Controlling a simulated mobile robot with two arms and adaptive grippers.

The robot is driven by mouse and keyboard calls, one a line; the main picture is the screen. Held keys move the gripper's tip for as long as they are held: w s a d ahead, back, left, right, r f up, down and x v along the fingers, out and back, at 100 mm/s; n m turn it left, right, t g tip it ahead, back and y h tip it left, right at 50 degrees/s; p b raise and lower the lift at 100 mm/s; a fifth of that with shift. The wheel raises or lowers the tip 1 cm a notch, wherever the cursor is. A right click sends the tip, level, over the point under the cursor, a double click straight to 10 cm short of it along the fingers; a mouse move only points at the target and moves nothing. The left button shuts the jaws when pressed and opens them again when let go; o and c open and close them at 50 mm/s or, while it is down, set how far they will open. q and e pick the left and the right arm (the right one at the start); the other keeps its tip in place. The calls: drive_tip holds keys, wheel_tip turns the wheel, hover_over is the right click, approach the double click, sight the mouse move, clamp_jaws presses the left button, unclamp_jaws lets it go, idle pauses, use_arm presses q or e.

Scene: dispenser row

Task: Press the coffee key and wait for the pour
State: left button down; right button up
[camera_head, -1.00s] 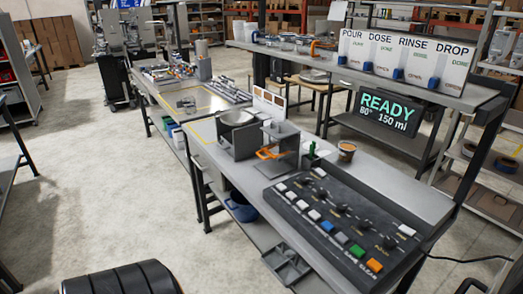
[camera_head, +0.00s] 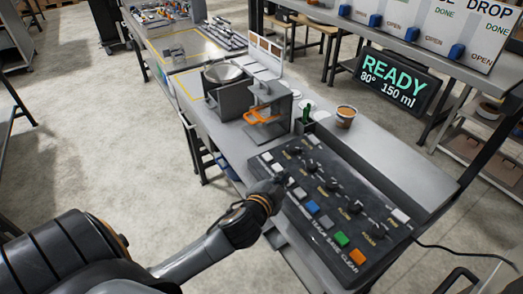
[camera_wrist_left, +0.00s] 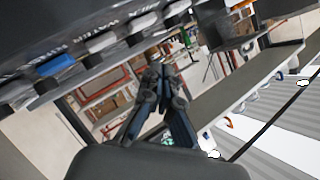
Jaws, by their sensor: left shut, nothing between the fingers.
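The black key panel (camera_head: 325,205) lies on the near bench, with a row of white, blue, grey, green and orange keys along its front edge and several knobs behind. Its labels are mostly too small to read, so I cannot pick out the coffee key by name. My left gripper (camera_head: 279,183) is shut and empty at the front edge, by the white keys; I cannot tell whether it touches one. In the left wrist view the shut fingers (camera_wrist_left: 158,80) show below the white keys (camera_wrist_left: 103,42) and blue key (camera_wrist_left: 54,65). The display (camera_head: 397,83) reads READY, 80°, 150 ml.
A cup with brown contents (camera_head: 346,116) stands behind the panel. A grey machine with an orange part (camera_head: 262,117) and a bowl (camera_head: 224,73) stand left of it. A cable (camera_head: 465,248) runs off right. Floor at left is open.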

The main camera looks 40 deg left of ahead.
use_arm(q)
drive_tip(key=w+d+r+m+h, duration=0.2)
drive_tip(key=w+r+m+h, duration=0.35)
drive_tip(key=m, duration=0.45)
drive_tip(key=w+d+r+m+h, duration=0.35)
drive_tip(key=r+m+h, duration=0.3)
drive_tip(key=m, duration=0.35)
drive_tip(key=a+f+m+g+y, duration=0.2)
drive_tip(key=a+m+g, duration=0.1)
drive_tip(key=a, duration=0.6)
drive_tip(key=a+f+m+g+y, duration=0.2)
drive_tip(key=a+f+m+g, duration=0.1)
drive_tip(key=a, duration=0.5)
drive_tip(key=shift+a+f+m+g, duration=0.3)
drive_tip(key=shift+a+m+g, duration=0.05)
drive_tip(key=shift+m+g, duration=0.4)
use_arm(e)
drive_tip(key=shift+s, duration=1.1)
use_arm(q)
drive_tip(key=shift+f, duration=0.15)
drive_tip(key=b, duration=0.5)
hover_over(265, 157)
wheel_tip(265, 157, down, 8)
drive_tip(key=shift+a+r, duration=0.1)
drive_tip(key=shift+r, duration=0.1)
drive_tip(key=shift+f+b, duration=0.45)
use_arm(e)
wheel_tip(265, 157, down, 6)
drive_tip(key=shift+w+a, duration=0.15)
drive_tip(key=shift+a, duration=0.05)
